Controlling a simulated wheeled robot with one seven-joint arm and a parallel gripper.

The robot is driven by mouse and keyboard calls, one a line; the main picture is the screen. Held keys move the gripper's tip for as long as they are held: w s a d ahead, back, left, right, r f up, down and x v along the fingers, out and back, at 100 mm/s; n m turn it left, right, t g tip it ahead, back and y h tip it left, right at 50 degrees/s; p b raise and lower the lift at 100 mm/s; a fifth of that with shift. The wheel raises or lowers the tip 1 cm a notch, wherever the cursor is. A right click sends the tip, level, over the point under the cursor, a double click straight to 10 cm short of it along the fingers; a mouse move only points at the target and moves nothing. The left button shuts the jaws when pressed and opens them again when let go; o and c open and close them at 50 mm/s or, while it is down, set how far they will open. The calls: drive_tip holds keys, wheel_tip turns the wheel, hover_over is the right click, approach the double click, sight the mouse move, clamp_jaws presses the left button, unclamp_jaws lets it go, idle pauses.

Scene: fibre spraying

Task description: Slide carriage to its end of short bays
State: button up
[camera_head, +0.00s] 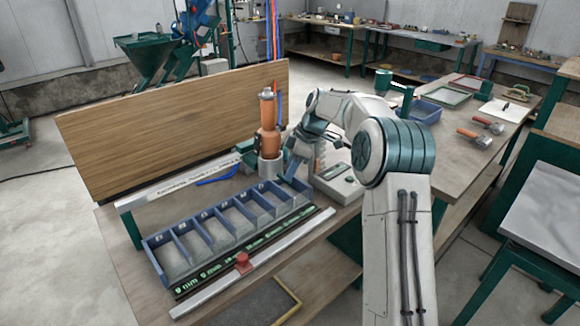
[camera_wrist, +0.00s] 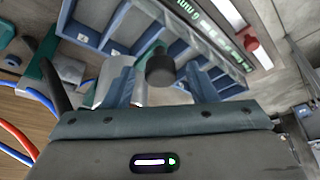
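The red carriage (camera_head: 242,263) sits near the middle of a pale straight rail (camera_head: 290,236), slightly towards the near-left end. The rail runs along the front of the blue bay tray (camera_head: 149,254), beside a dark label strip (camera_head: 222,263) with green and white lettering in mm. The carriage also shows at the upper right of the wrist view (camera_wrist: 251,43). My gripper (camera_head: 290,167) hangs by the tray's far-right end, away from the carriage. In the wrist view its fingers (camera_wrist: 162,92) stand apart, with a dark round piece showing between them that I cannot identify.
An orange spray tool (camera_head: 268,114) stands upright in a holder behind the tray, near my gripper. A wooden panel (camera_head: 180,125) rises behind the bench. A blue handled tool (camera_head: 217,175) lies behind the tray. The space in front of the rail is clear.

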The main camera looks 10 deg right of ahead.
drive_tip(key=b+v, duration=0.1)
drive_tip(key=v, duration=1.2)
drive_tip(key=shift+s+r, duration=0.15)
drive_tip(key=shift+r, duration=0.25)
